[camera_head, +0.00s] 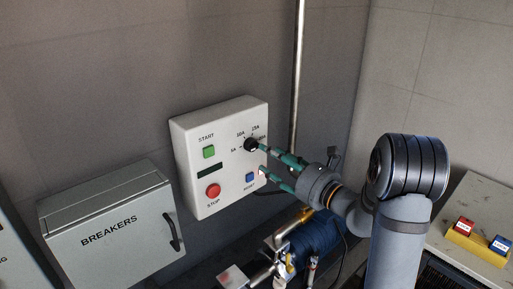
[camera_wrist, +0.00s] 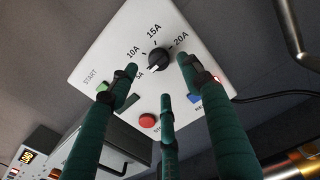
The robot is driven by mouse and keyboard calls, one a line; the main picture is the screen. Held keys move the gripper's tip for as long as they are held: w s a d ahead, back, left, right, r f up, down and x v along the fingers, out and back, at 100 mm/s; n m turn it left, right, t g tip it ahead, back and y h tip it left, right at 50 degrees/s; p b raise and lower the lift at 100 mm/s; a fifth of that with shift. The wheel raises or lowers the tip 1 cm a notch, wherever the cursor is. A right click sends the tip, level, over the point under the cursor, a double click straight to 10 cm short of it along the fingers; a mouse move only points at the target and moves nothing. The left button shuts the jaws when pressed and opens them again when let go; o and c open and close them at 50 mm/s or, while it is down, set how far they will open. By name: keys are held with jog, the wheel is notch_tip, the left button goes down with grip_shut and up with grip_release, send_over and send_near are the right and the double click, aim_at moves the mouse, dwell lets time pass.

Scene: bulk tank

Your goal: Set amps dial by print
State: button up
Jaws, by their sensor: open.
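The amps dial (camera_head: 250,144) is a round black knob at the upper right of a white control panel (camera_head: 188,150), ringed by printed 5A, 10A, 15A and 20A marks. It also shows in the wrist view (camera_wrist: 158,58). A light mark shows on its lower part there, but I cannot tell surely which number it points to. My gripper (camera_head: 263,161) has green fingers and is open, just in front of the panel. In the wrist view its fingertips (camera_wrist: 158,76) are spread to the left, right and below the dial, with nothing between them. I cannot tell whether any finger touches it.
The panel also has a green START button (camera_head: 209,152), a dark display (camera_head: 209,169), a red STOP button (camera_head: 213,190) and a blue RESET button (camera_head: 250,177). A BREAKERS box (camera_head: 110,225) stands left. A vertical pipe (camera_head: 297,75) rises to the right; blue machinery (camera_head: 315,236) sits below.

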aim_at(256, 148)
jog(key=p+x, duration=0.2)
jog(key=x, duration=0.4)
jog(key=shift+w+a, duration=0.1)
jog(key=shift+a, duration=0.1)
jog(key=shift+c, duration=1.3)
jog(key=c, duration=0.9)
